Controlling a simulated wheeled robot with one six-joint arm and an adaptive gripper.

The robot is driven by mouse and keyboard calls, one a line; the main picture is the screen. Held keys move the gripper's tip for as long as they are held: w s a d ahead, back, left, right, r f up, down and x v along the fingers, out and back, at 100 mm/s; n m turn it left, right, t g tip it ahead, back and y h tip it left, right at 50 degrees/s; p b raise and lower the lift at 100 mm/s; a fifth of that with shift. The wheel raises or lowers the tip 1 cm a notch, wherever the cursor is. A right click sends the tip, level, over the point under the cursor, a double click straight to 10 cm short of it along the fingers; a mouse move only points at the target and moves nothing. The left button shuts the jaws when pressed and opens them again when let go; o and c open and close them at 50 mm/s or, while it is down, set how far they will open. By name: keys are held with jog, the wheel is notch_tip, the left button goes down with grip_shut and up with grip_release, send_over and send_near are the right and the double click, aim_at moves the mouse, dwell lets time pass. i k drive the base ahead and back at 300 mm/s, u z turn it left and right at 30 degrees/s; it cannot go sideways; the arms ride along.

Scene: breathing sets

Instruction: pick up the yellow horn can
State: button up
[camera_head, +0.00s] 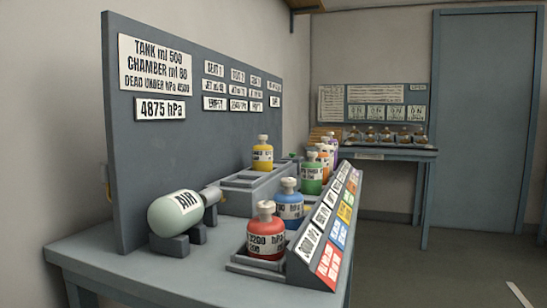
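A yellow can (263,154) with a white cap and a white label band stands upright on a raised grey block (237,183) near the upright panel. Its label is too small to read surely. Nothing touches it from above or the front. My gripper is not in view.
A red can (266,238), a blue can (288,206) and a green can (312,175) stand in a row, with more behind. A sloped label strip (322,225) edges them on the right. A pale AIR tank (176,214) lies left. The grey table's (150,278) front left is bare.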

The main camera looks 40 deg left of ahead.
aim_at(262, 153)
jog(key=z, duration=0.05)
jog(key=i, duration=2.9)
jog(key=u, duration=4)
